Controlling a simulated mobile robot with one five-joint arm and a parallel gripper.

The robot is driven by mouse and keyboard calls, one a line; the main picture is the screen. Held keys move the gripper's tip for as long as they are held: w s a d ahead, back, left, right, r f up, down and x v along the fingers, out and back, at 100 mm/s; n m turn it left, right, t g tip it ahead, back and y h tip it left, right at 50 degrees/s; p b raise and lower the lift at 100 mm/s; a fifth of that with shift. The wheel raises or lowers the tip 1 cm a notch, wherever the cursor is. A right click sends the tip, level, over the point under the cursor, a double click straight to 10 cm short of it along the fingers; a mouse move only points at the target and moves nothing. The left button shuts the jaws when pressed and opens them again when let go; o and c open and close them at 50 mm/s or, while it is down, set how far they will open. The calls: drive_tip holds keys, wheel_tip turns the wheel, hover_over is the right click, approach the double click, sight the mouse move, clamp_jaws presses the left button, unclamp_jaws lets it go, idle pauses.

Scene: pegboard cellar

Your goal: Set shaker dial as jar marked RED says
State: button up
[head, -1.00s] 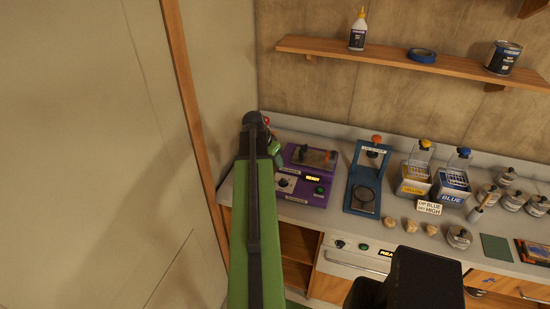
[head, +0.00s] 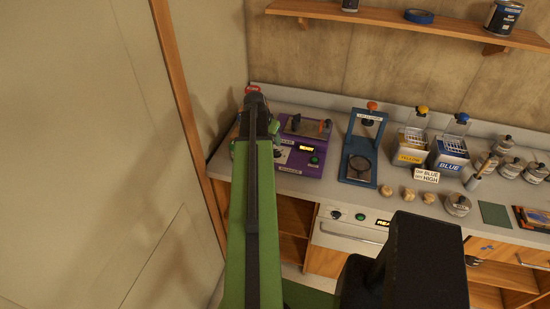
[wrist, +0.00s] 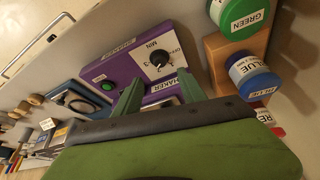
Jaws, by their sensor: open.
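The purple shaker (head: 312,171) stands on the counter. In the head view my arm and gripper hide much of the dial plate. The jar marked RED (wrist: 267,117) is partly cut off behind my gripper, only "RE" showing on its label. Jars marked BLUE (wrist: 256,80) and GREEN (wrist: 240,14) stand beside it on a wooden rack.
The shaker has a green button (head: 315,160) and a lit display. A blue-framed press (head: 362,150) stands to its right, then yellow and blue boxes, round knobs and grey jars. A wall shelf (head: 400,22) runs above. A wall closes off the left side.

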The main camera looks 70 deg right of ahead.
sight(276, 152)
drive_tip(key=b+x, duration=0.7)
drive_tip(key=x, duration=0.3)
drive_tip(key=shift+f+b, duration=0.1)
drive_tip(key=shift+b, duration=0.3)
clamp_jaws()
